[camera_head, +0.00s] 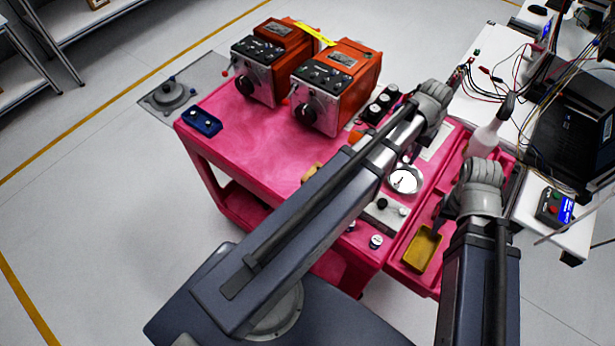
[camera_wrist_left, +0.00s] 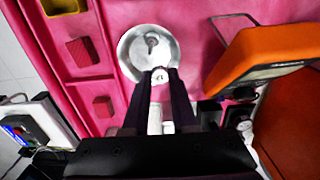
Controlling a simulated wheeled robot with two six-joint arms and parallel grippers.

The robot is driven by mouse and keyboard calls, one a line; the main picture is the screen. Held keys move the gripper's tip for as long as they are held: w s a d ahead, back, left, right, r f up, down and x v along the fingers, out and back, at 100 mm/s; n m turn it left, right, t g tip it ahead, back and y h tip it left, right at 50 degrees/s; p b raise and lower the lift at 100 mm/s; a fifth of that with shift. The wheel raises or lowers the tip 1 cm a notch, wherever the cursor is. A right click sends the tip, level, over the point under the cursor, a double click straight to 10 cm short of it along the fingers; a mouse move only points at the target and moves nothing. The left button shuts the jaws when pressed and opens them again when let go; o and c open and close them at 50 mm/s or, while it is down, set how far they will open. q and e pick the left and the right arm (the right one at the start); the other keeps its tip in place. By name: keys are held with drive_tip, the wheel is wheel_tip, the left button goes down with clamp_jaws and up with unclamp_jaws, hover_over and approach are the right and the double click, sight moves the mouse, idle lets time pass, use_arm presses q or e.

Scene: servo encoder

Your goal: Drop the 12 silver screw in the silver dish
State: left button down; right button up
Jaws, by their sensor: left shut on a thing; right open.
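The silver dish (camera_head: 409,187) is on the pink cart, right of my left arm, and shows in the left wrist view (camera_wrist_left: 133,61). A small screw-like piece (camera_wrist_left: 152,41) lies in it. My left gripper (camera_wrist_left: 160,88) is shut on a silver screw (camera_wrist_left: 160,75), whose round head shows between the fingertips at the dish's near rim in that view. Height above the dish cannot be told. In the head view my left fingertips are hidden. My right gripper (camera_head: 440,217) is open, right of the dish and above the yellow bin.
The yellow bin (camera_head: 422,249) sits in the pink tray compartment. Two orange instruments (camera_head: 337,86) stand at the cart's back, and a blue box (camera_head: 202,121) at its left. A white bottle (camera_head: 483,140) stands near the right bench. The cart's left-middle surface is clear.

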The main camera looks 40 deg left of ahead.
use_arm(q)
drive_tip(key=shift+d+f, duration=0.1)
drive_tip(key=shift+f, duration=0.05)
use_arm(e)
drive_tip(key=shift+f, duration=0.2)
use_arm(q)
drive_tip(key=b, duration=0.6)
hover_over(398, 178)
wheel_tip(398, 178, down, 6)
use_arm(e)
wheel_tip(398, 178, down, 6)
drive_tip(key=shift+r, duration=0.1)
use_arm(q)
drive_tip(key=c, duration=0.6)
unclamp_jaws()
drive_tip(key=shift+c, duration=0.2)
drive_tip(key=shift+r, duration=0.25)
use_arm(e)
drive_tip(key=shift+r, duration=0.15)
use_arm(q)
wheel_tip(398, 178, up, 8)
drive_tip(key=p, duration=0.8)
drive_tip(key=shift+f, duration=0.2)
use_arm(e)
wheel_tip(398, 178, up, 8)
drive_tip(key=shift+f, duration=0.25)
use_arm(q)
drive_tip(key=shift+f, duration=0.1)
